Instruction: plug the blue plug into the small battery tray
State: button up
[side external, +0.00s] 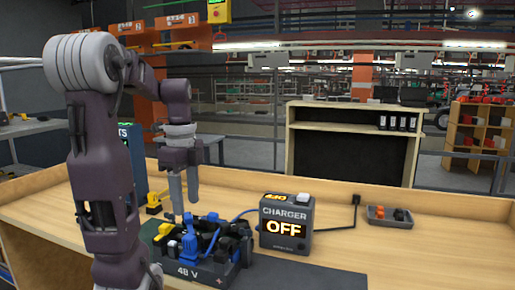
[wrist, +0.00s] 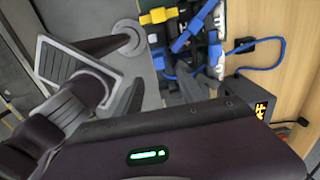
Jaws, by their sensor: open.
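The small battery tray (side external: 205,272), dark and marked 48 V, sits on the bench in front of my arm. Several dark blocks, a yellow connector (side external: 165,230) and blue connectors crowd its top. A blue plug-like piece (side external: 190,247) stands at its near side; a blue piece also shows in the wrist view (wrist: 187,40). A blue cable (wrist: 262,69) runs at the tray's right side. I cannot tell which blue piece is the loose plug, or whether one is seated. My gripper (side external: 182,204) is open and empty, pointing down above the tray's back left.
A charger (side external: 286,228) reading OFF stands right of the tray, with a black cord to a wall-side socket. A small grey bin (side external: 390,216) of orange and dark parts lies further right. A yellow piece (side external: 154,203) lies behind the tray.

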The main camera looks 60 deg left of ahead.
jog(key=w+a+n, duration=0.9)
jog(key=w+a, duration=0.7)
jog(key=w, duration=0.4)
jog(key=f+n, duration=0.3)
jog(key=f, duration=0.1)
jog(key=f+n, duration=0.3)
jog(key=f, duration=0.2)
jog(key=f+n, duration=0.3)
jog(key=f, duration=0.1)
jog(key=shift+s+d+f, duration=0.2)
jog(key=shift+s+d, duration=0.05)
jog(key=shift+d, duration=0.05)
jog(key=shift+w+a+r, duration=0.1)
jog(key=shift+a+r, duration=0.05)
jog(key=shift+r, duration=0.05)
notch_tip(320, 180, up, 16)
jog(key=w+d+r+m+t, duration=0.1)
jog(key=d+r, duration=0.6)
jog(key=d, duration=0.6)
jog(key=shift+w+r+m+t, duration=0.15)
jog(key=shift+w+m+t, duration=0.15)
jog(key=shift+m, duration=0.1)
